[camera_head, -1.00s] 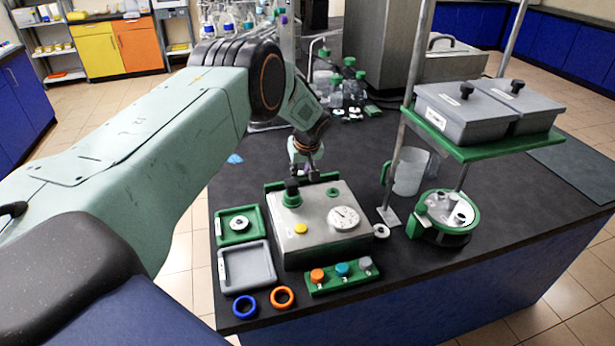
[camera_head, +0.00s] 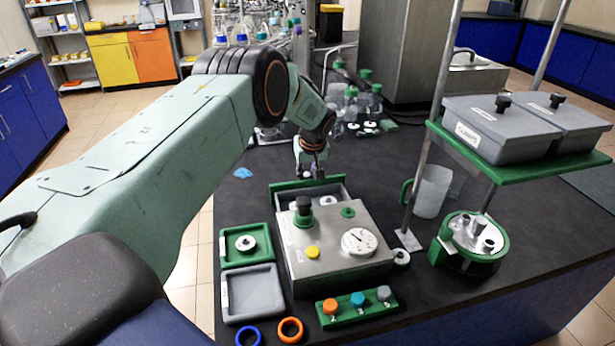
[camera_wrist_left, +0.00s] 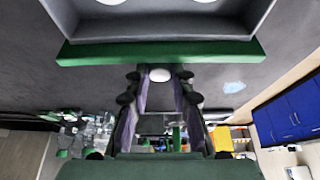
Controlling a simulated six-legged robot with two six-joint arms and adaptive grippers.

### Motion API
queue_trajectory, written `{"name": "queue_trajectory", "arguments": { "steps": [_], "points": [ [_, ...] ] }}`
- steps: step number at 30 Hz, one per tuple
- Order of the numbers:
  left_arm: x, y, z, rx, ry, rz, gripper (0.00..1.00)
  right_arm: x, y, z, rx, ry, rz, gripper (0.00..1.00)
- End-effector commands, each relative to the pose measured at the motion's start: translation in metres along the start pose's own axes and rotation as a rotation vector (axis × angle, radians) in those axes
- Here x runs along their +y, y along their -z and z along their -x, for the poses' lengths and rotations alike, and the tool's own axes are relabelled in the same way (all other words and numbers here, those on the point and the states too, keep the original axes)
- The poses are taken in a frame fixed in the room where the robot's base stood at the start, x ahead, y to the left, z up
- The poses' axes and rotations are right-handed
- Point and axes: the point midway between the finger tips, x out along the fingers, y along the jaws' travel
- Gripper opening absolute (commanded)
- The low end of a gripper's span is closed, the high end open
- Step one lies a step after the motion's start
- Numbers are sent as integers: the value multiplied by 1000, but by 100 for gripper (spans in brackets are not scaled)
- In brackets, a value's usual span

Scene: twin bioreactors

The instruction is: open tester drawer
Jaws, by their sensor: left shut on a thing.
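The tester (camera_head: 328,262), a grey metal box with a gauge and a yellow button, stands on the dark bench. Its drawer (camera_head: 285,187) sticks out on the far side, with a green front and a grey tray holding pale discs. My left gripper (camera_head: 312,173) reaches down behind the green front. In the left wrist view the gripper (camera_wrist_left: 160,82) is shut on the white drawer knob (camera_wrist_left: 160,74) at the middle of the green front (camera_wrist_left: 220,49). My right gripper is not in view.
A green tray (camera_head: 227,240) and a grey tray (camera_head: 232,308) lie left of the tester. A rack of coloured caps (camera_head: 345,314) is in front. A stand with a green shelf (camera_head: 540,160) and a clear jug (camera_head: 433,190) are to the right. Bottles (camera_head: 365,98) stand behind.

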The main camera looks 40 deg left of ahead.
Motion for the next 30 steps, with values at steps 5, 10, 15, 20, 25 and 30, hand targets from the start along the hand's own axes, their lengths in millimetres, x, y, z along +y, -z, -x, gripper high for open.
{"name": "queue_trajectory", "arguments": {
  "steps": [5, 10, 15, 20, 25, 30],
  "points": [
    [1, 1, 4, 2, -1, 0, 0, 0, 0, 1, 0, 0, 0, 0],
    [2, 1, 4, 2, -1, 0, 30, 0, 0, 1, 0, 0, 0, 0],
    [2, 0, 2, 0, 1, 0, 44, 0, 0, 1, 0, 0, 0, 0],
    [1, 0, 1, -2, 2, 0, 46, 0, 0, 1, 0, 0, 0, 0],
    [1, 1, 1, -3, 3, 0, 46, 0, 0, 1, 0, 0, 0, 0],
    [1, 2, 15, -2, 1, 1, 46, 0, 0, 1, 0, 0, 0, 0]
  ]
}}
